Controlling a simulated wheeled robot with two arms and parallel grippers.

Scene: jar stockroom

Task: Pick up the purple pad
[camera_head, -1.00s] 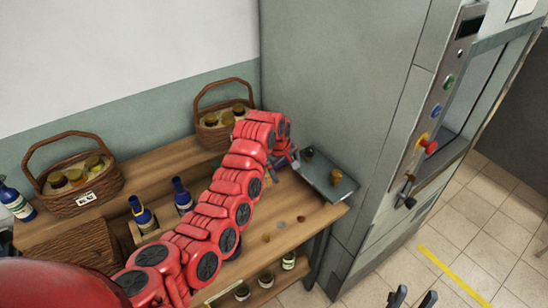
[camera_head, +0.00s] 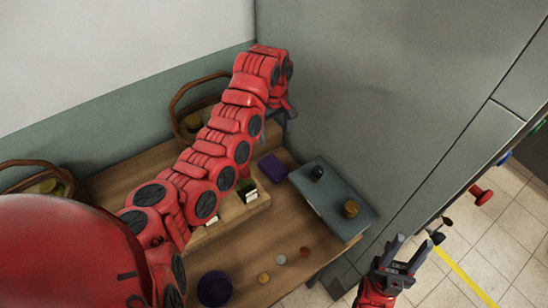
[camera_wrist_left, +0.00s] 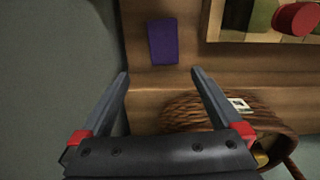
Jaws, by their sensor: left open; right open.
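The purple pad (camera_head: 274,167) is a small flat rectangle on the wooden bench, beside the grey tray's left edge. In the left wrist view the purple pad (camera_wrist_left: 163,42) lies just beyond the fingertips, roughly in line with the gap between them. My right gripper (camera_head: 402,250) is open and empty, off the bench at the lower right.
A grey tray (camera_head: 330,205) holding a dark and an amber jar stands right of the pad, against the cabinet (camera_head: 370,90). A wicker basket (camera_wrist_left: 200,110) is close to my left gripper. A purple bowl (camera_head: 215,289) and several small discs lie on the bench front.

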